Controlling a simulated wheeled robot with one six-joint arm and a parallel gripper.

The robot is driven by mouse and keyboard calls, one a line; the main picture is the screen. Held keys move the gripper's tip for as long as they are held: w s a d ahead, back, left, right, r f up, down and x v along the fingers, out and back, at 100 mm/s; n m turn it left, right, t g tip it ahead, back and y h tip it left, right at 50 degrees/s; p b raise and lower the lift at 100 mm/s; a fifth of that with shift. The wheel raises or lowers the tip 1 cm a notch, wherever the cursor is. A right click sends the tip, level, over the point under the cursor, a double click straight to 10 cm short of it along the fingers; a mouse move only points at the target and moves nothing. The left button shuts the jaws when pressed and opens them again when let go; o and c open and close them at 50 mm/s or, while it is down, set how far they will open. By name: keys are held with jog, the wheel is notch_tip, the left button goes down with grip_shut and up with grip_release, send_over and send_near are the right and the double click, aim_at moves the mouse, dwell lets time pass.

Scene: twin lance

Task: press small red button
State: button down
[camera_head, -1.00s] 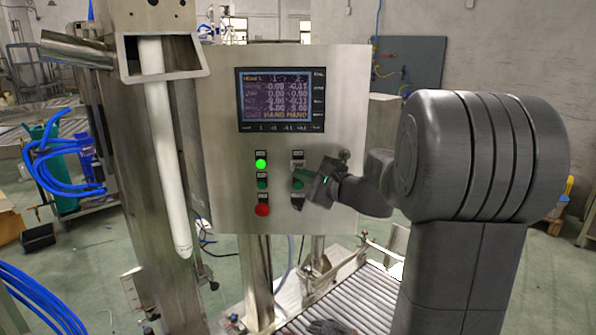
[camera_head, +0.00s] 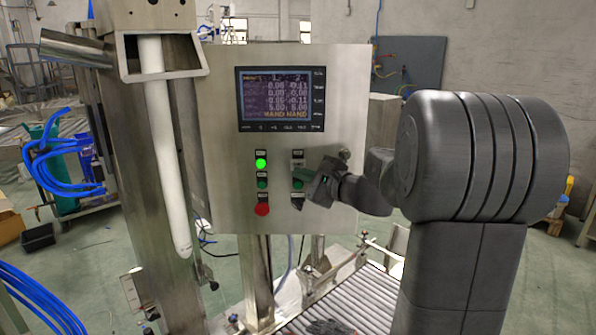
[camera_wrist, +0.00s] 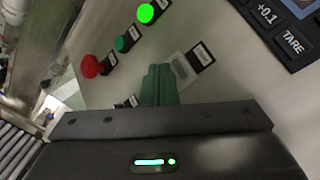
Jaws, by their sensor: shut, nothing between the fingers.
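The only red button I can see is a round red one (camera_head: 262,209) at the bottom of the left button column on a steel control panel (camera_head: 225,170). It also shows in the wrist view (camera_wrist: 90,66), left of my fingers. My gripper (camera_head: 297,176) is shut and empty in front of the right button column. In the wrist view its green fingers (camera_wrist: 159,72) point at the panel, close to a pale rectangular fitting (camera_wrist: 181,68) beside a label. I cannot tell whether the fingertips touch the panel. They hide part of the right column.
Above the red button are a green button (camera_head: 262,183) and a lit green lamp (camera_head: 261,163). A display screen (camera_head: 281,98) is above them. A black switch (camera_head: 297,202) sits below my fingers. A steel post with a white tube (camera_head: 165,150) stands left of the panel.

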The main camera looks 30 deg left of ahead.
jog(key=shift+s+d, duration=0.3)
jog(key=shift+s, duration=0.2)
jog(key=s+d, duration=0.1)
jog(key=s+b, duration=0.1)
jog(key=s, duration=0.1)
jog(key=s+d, duration=0.1)
jog(key=shift+s+d+b, duration=0.15)
jog(key=shift+d+b, duration=0.15)
jog(key=shift+b, duration=0.05)
jog(key=shift+a, duration=0.1)
dwell(0.3)
jog(key=s+d, duration=0.1)
jog(key=s+d+p, duration=0.1)
jog(key=s, duration=0.1)
jog(key=shift+s, duration=0.1)
dwell(0.7)
